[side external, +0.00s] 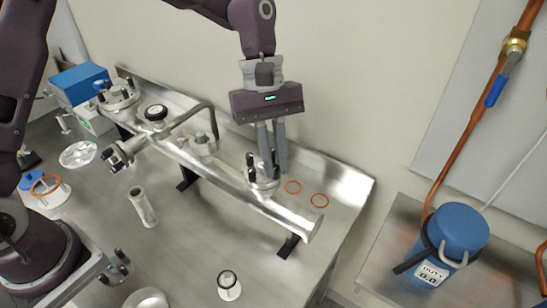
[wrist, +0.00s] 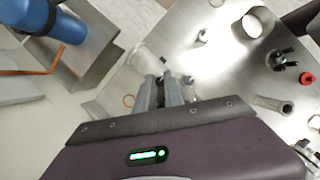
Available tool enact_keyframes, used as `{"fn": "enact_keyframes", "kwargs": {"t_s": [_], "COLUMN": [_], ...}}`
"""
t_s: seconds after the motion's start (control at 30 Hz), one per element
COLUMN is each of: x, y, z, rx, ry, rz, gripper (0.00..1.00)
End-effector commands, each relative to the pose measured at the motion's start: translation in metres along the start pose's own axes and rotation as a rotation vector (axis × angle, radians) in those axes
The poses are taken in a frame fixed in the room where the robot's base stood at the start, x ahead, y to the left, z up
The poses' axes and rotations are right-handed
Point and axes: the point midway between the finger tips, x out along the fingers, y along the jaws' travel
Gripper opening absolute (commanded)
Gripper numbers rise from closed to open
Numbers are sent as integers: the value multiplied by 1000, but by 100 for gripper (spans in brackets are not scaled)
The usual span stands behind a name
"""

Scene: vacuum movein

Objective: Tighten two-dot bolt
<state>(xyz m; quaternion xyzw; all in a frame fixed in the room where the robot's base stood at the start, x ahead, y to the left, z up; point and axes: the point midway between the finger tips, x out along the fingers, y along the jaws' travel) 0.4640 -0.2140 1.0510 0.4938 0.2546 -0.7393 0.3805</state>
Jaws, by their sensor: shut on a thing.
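A metal flange (side external: 262,184) with dark upright bolts (side external: 250,162) stands on the right part of the long silver pipe. My gripper (side external: 275,168) points down at this flange, with its fingers close together around a bolt at the flange's right side. The fingers largely hide that bolt. In the wrist view the gripper (wrist: 167,84) reaches in among small dark bolt tops (wrist: 187,79). Dot marks on the bolts are too small to make out, so I cannot tell which one is the two-dot bolt.
Another bolted flange (side external: 119,95) and a black knob (side external: 156,112) sit on the pipe's left part. A blue canister (side external: 457,235) stands at the right.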

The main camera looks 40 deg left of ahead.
Motion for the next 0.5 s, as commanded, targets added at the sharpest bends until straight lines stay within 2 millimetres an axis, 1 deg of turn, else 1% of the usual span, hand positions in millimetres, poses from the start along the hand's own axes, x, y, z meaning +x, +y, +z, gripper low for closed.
{"fn": "enact_keyframes", "kwargs": {"t_s": [0.1,0.3,0.33,0.37,0.5], "x": [0,0,0,0,0], "y": [1,1,1,1,0], "z": [0,0,0,0,0], "rx": [45,42,42,42,41], "ry": [1,1,1,1,0], "rz": [-16,-15,-15,-15,-15], "gripper": [0,0,17,22,22]}}
